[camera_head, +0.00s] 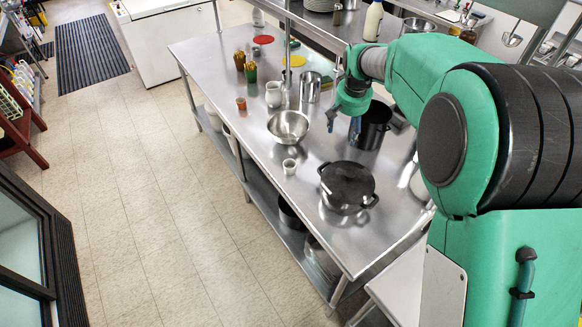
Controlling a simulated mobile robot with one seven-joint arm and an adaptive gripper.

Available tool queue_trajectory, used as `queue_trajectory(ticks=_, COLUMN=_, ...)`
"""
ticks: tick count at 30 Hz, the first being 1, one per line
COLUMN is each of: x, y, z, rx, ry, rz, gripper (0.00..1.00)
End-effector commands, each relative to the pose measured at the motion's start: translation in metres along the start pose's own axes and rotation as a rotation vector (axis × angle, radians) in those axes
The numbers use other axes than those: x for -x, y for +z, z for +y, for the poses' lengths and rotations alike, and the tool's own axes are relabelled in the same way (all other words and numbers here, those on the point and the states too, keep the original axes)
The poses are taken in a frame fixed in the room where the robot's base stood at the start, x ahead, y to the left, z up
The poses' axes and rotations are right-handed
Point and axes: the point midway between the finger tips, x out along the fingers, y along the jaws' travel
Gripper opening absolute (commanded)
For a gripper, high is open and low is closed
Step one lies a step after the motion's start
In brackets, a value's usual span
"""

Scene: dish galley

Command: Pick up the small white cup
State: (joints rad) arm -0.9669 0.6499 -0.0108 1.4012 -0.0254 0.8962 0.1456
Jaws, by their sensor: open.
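A tall black pot (374,126) is near my gripper. A metal canister (310,87), amber-topped glasses (250,70) and a small reddish-brown cup (241,104) stand farther back.

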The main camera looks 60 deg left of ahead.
Motion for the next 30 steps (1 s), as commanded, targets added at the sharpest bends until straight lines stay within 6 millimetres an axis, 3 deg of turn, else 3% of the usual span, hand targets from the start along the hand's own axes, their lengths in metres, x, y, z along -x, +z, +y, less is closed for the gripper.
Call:
queue_trajectory(ticks=1, x=-0.015, y=-0.003, z=-0.021, rx=0.020, ry=-0.003, rz=-0.009, gripper=0.65)
queue_trajectory(ticks=9, x=-0.087, y=-0.009, z=-0.121, rx=0.106, ry=-0.015, rz=-0.039, gripper=0.65)
queue_trajectory(ticks=15, x=-0.123, y=-0.006, z=-0.172, rx=0.150, ry=-0.021, rz=-0.051, gripper=0.65)
queue_trajectory(ticks=21, x=-0.137, y=-0.003, z=-0.189, rx=0.164, ry=-0.022, rz=-0.056, gripper=0.65)
queue_trajectory(ticks=30, x=-0.138, y=-0.003, z=-0.190, rx=0.165, ry=-0.022, rz=-0.057, gripper=0.65)
